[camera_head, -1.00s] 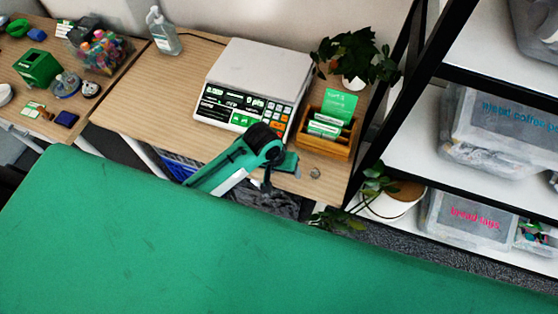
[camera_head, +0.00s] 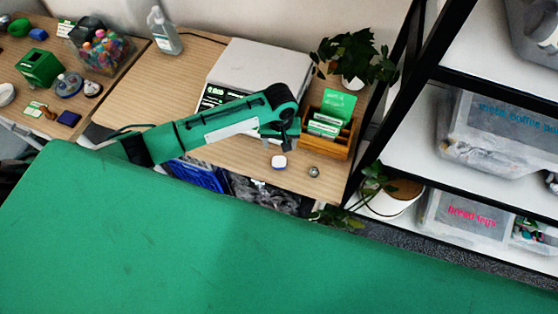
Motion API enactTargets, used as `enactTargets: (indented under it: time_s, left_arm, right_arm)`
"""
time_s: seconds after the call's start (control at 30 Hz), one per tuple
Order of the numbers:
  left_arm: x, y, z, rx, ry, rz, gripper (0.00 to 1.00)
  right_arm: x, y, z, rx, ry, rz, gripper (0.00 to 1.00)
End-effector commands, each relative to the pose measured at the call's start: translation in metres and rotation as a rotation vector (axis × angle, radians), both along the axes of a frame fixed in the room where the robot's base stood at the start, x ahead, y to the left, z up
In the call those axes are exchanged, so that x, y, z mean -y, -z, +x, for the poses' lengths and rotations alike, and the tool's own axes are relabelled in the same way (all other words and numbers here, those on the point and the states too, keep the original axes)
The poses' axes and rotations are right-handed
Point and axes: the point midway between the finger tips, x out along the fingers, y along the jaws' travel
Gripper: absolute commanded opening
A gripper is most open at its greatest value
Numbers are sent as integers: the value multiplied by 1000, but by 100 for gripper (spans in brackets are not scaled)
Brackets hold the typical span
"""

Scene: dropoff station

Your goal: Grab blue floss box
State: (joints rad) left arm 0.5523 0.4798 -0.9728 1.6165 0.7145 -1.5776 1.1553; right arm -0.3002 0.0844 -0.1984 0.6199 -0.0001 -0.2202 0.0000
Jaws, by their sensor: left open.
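A small white box with a blue edge (camera_head: 279,162) lies on the wooden desk near its front edge, in front of the scale; it looks like the floss box, though it is too small to read. My left gripper (camera_head: 278,146) is open and points down just behind and above this box. The box appears free of the fingers, but the exact gap is hard to tell. The green arm reaches in from the left across the scale's front. My right gripper is out of view.
A white scale (camera_head: 262,62) stands behind my left arm. A wooden card holder (camera_head: 328,145) is close on the gripper's right, with a small metal round piece (camera_head: 314,171) in front. A sanitizer bottle (camera_head: 163,32) stands at the back left. A black-framed shelf (camera_head: 428,80) is at the right.

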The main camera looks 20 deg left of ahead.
Motion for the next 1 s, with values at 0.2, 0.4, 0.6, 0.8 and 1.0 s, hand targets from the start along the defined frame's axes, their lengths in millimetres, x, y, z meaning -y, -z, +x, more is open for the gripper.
enactTargets:
  time_s: [0.2, 0.4, 0.6, 0.8, 1.0]
  left_arm:
    - [0, 24, 0, 1, -1, 0, 65]
    - [-1, 40, -2, -1, 0, 2, 65]
    - [-2, 68, -3, 0, 0, 0, 65]
    - [-2, 79, -3, 2, 1, 0, 65]
    - [-2, 78, -3, 3, 1, -1, 60]
  right_arm:
    - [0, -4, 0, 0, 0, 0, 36]
    - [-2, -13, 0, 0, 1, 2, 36]
    - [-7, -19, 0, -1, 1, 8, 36]
    - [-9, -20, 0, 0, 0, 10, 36]
    - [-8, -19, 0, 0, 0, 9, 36]
